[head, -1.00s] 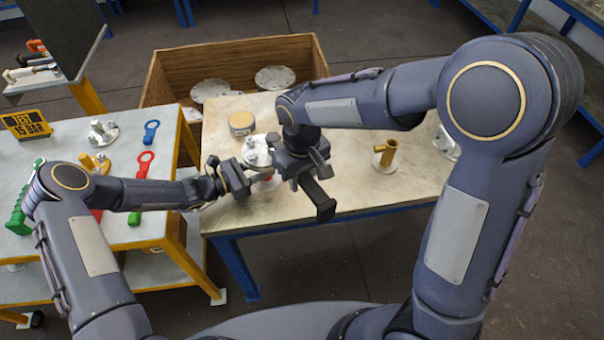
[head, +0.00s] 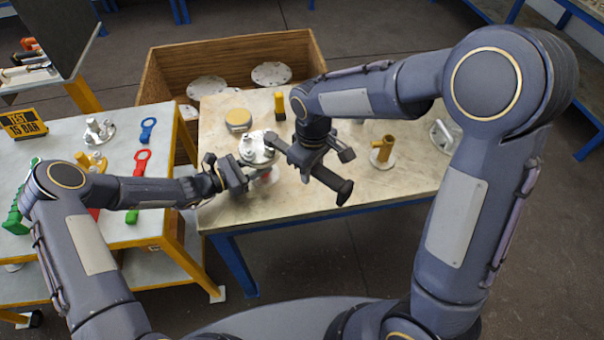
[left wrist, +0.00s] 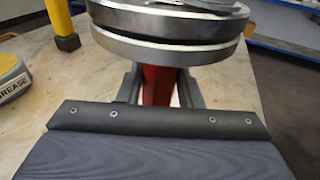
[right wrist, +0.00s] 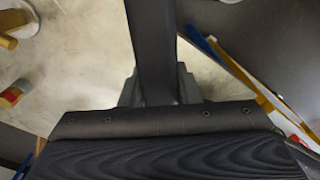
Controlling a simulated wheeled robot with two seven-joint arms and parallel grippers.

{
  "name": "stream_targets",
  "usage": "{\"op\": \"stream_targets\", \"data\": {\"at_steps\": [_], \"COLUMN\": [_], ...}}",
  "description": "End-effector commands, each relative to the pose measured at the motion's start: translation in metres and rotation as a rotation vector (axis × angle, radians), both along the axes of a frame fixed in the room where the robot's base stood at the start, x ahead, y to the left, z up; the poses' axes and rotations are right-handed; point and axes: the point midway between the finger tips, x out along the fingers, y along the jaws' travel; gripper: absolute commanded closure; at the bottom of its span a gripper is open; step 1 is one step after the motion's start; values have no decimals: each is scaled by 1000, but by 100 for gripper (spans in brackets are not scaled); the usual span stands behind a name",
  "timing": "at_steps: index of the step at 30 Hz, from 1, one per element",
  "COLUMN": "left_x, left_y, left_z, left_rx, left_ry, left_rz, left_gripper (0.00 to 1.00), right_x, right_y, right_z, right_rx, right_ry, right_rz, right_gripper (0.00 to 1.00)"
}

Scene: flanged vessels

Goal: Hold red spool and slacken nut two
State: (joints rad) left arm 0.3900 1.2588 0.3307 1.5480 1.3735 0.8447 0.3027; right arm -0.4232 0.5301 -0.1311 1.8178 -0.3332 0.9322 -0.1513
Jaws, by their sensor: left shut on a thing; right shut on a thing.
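The red spool (head: 268,175) stands on the middle bench under a steel flange pair (head: 256,150) with bolts on top. My left gripper (head: 243,177) is shut on its red body just below the flanges; the left wrist view shows the red body (left wrist: 158,88) between the fingers. My right gripper (head: 312,158) is shut on a dark long-handled tool (head: 343,190), seen as a dark bar (right wrist: 153,50) in the right wrist view. The tool's far end lies by the flange's right edge; I cannot tell whether it sits on a nut. No nut numbers are readable.
A grease tin (head: 238,119) and a yellow post (head: 280,104) stand behind the flanges. A brass fitting (head: 383,152) stands to the right. A wooden crate (head: 165,75) holds round flanges behind. The left table (head: 120,190) bears coloured tools.

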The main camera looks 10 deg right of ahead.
Motion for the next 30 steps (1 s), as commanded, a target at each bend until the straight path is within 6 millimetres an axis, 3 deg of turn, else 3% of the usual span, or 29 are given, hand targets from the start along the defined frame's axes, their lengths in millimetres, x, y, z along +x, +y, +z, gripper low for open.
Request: {"op": "stream_targets", "data": {"at_steps": [6,11,21,30], "left_x": [0,0,0,0], "left_y": [0,0,0,0], "left_z": [0,0,0,0], "left_rx": [-1,-1,0,-1], "left_ry": [1,1,1,2], "left_rz": [0,0,0,-1], "left_gripper": [86,86,86,86], "right_x": [16,16,16,15], "right_y": [-16,-15,-15,-15], "right_z": [1,8,45,51], "right_rx": [1,1,0,0], "right_ry": [-1,-5,-4,-3], "right_rz": [177,173,172,171], "right_gripper": [98,98,98,98]}}
